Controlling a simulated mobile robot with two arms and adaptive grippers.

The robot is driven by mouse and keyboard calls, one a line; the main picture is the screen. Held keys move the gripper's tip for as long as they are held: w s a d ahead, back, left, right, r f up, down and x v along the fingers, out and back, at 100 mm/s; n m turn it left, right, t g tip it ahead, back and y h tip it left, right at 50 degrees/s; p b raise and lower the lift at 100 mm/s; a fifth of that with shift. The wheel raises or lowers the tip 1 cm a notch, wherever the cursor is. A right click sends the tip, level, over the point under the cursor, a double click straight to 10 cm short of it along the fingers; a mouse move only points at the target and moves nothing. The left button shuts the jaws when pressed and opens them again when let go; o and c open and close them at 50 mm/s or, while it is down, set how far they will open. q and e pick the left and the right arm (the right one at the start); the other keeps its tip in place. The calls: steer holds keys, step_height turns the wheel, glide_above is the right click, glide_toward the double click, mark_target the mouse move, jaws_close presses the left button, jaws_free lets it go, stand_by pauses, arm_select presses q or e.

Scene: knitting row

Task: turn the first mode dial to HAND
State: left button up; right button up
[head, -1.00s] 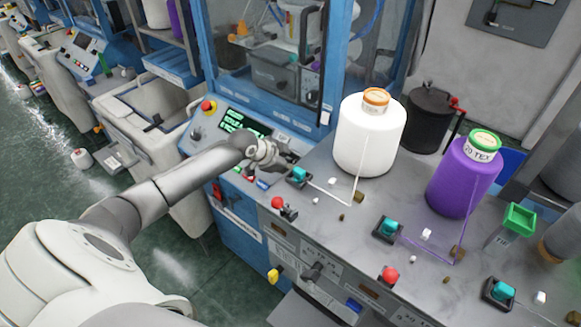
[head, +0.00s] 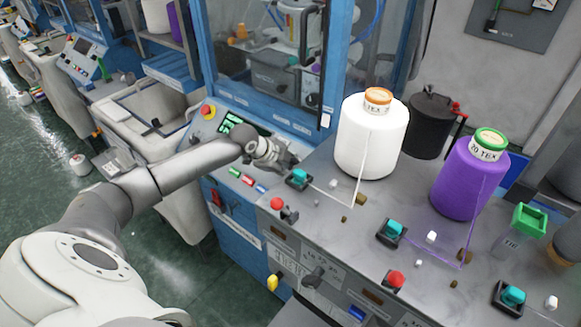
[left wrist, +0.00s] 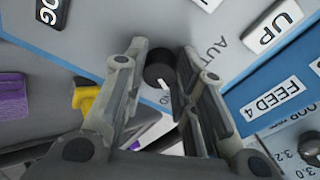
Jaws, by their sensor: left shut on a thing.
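My left gripper (head: 284,162) reaches over the blue machine's control panel, beside the white cone. The left wrist view shows its two fingers (left wrist: 163,68) closed on a round black mode dial (left wrist: 157,72) with a white pointer mark. The mark points toward the lower right of that view. A label reading AUTO (left wrist: 205,60) is partly visible right of the dial, behind a finger. No HAND label can be read; the fingers hide part of the panel around the dial. The dial itself is hidden by the gripper in the head view. My right gripper is out of view.
A white yarn cone (head: 370,140) and a purple one (head: 466,180) stand on the grey top. Teal switches (head: 299,176) and red knobs (head: 277,203) line its front. A red emergency button (head: 207,110) and coloured push buttons (head: 247,180) are close to my arm.

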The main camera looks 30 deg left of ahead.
arm_select(q)
steer(key=o, duration=1.1)
steer(key=shift+c, duration=0.2)
steer(key=shift+r, duration=0.1)
steer(key=v, duration=1.1)
steer(key=shift+s+r, duration=0.25)
steer(key=shift+s, duration=0.1)
